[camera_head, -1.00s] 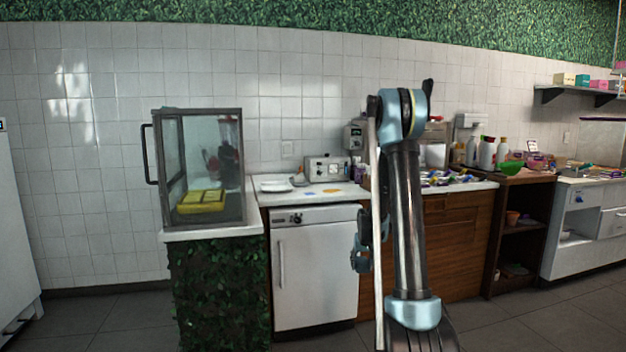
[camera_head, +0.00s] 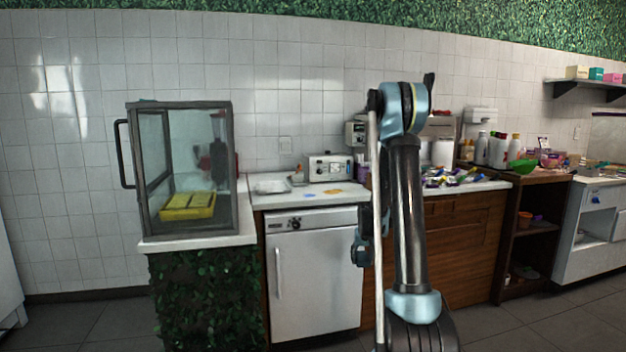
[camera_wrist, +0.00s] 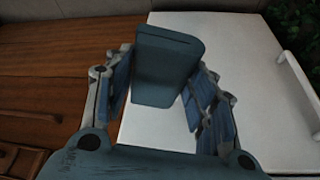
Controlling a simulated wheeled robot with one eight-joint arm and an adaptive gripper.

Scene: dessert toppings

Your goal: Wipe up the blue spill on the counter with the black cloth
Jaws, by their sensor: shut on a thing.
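The blue spill (camera_head: 310,195) is a small flat patch on the white counter (camera_head: 290,203), left of an orange-yellow patch. My gripper (camera_wrist: 160,90) is shut on a dark, slab-shaped folded thing, which I take for the black cloth (camera_wrist: 168,68); it looks dark blue-grey in the wrist view. In the head view my gripper (camera_head: 362,248) hangs beside my arm, in front of the cabinet and below counter height. The cloth cannot be made out there.
An orange-yellow patch (camera_head: 333,191) lies beside the spill. A clear tray (camera_head: 271,187), a grey appliance (camera_head: 330,168) and several colourful packets (camera_head: 455,177) stand on the counter. A glass case (camera_head: 187,175) is at left. A white fridge (camera_head: 312,275) is under the counter; dark floor is open in front.

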